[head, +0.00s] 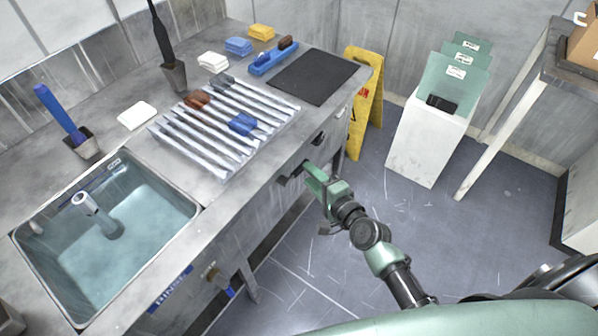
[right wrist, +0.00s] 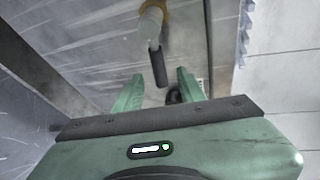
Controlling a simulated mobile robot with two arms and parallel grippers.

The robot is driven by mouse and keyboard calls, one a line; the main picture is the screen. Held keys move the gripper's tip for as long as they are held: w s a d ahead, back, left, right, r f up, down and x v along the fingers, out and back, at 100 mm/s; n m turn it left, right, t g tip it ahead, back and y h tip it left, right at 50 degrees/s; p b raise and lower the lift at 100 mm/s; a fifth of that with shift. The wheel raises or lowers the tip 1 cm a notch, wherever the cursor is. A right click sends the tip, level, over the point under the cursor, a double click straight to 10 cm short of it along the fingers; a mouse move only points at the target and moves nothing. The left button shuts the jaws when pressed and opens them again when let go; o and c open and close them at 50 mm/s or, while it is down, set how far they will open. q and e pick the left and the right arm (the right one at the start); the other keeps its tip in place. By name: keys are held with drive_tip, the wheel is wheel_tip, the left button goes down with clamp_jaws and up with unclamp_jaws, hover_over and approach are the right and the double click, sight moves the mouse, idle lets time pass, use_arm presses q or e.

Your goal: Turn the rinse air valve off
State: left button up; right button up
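A brass-coloured valve (head: 211,272) with a blue handle is on the bench front beside the blue RINSE label (head: 170,288). Farther right, a dark fitting (head: 288,176) sticks out from the bench front at my right gripper (head: 311,172). In the right wrist view, the right gripper (right wrist: 158,88) is open, fingers apart. A lever with a dark grip (right wrist: 159,68) and a pale stem reaches toward the gap between the fingers; contact cannot be told. A brass-coloured part shows at its upper end. I cannot tell which valve this is. My left gripper is not in view.
A water-filled sink (head: 185,208) is set in the bench at left. A rack (head: 215,150) with brown and blue pieces and a black mat (head: 312,58) lie on the bench. A yellow floor sign (head: 366,110) and a white bin (head: 420,150) stand beyond it.

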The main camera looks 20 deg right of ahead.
sight(303, 170)
drive_tip(key=x, duration=0.5)
drive_tip(key=shift+a, duration=0.1)
clamp_jaws()
idle(1.3)
